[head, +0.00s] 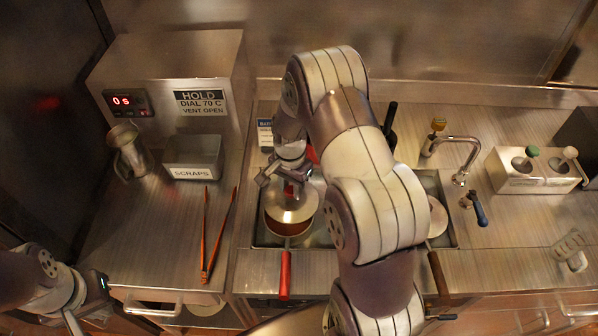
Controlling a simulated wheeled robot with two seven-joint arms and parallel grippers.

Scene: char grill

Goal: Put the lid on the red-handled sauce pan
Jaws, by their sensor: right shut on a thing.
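The red-handled sauce pan (286,228) sits in the recessed well, its red handle (285,275) pointing toward the front edge. The round silver lid (294,206) is over the pan's top, with a reddish-brown band of the pan showing below its front edge. I cannot tell whether the lid rests on the rim or hovers just above it. My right gripper (283,176) is shut on the lid's knob from above; the knob is mostly hidden. My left gripper (88,306) is low at the left, far from the pan, and its fingers are unclear.
Orange tongs (205,240) lie on the left counter, near a scraps bin (193,158) and a metal jug (128,151). My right arm hides much of the well. Another round metal piece (437,218) shows right of it. A faucet (460,145) and pump holder (520,181) stand further right.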

